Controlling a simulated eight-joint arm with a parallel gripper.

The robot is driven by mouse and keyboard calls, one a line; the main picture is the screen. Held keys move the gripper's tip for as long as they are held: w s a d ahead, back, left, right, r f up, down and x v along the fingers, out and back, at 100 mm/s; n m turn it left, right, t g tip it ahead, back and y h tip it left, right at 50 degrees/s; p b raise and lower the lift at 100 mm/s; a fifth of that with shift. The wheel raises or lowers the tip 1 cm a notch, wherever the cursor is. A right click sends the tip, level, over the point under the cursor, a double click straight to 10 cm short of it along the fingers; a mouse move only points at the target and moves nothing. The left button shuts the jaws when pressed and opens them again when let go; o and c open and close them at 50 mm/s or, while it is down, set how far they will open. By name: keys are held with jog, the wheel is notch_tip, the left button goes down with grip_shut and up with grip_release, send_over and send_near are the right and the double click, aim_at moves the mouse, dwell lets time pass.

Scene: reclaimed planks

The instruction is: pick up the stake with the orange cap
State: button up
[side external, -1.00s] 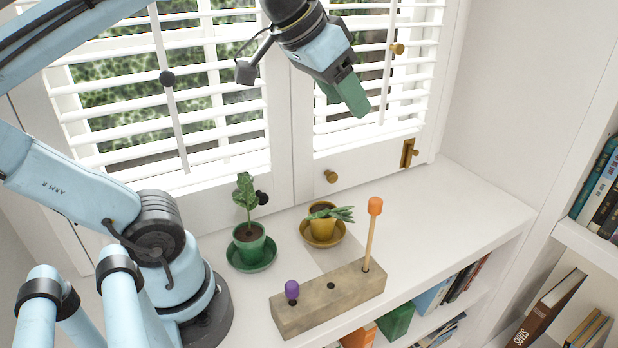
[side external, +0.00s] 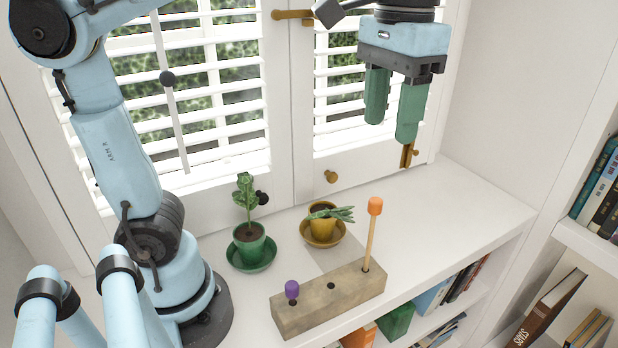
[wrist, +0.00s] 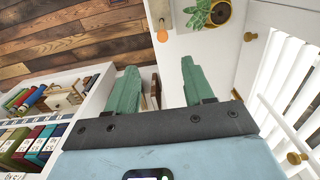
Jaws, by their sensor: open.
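The stake with the orange cap (side external: 375,206) stands upright in the right end of a wooden block (side external: 335,297) on the white shelf top. In the wrist view its orange cap (wrist: 162,37) shows near the top, beyond the fingertips. My gripper (side external: 393,124) is open and empty, with its two green fingers pointing down, above and a little right of the orange cap in the side view. My gripper also shows in the wrist view (wrist: 158,68), its fingers spread apart. A short stake with a purple cap (side external: 292,289) sits in the block's left end. The block's middle hole is empty.
A plant in a green pot (side external: 249,243) and a succulent in a yellow pot (side external: 322,226) stand behind the block. A shuttered window with brass knobs (side external: 331,177) is at the back. The shelf top right of the stake is clear (side external: 455,215).

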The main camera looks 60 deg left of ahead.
aim_at(376, 200)
notch_tip(376, 200, down, 11)
jog(key=shift+r, duration=0.1)
jog(key=shift+a+f, duration=0.15)
jog(key=shift+f, duration=1.15)
jog(key=shift+a+f, duration=0.1)
jog(key=shift+f, duration=1.2)
grip_shut()
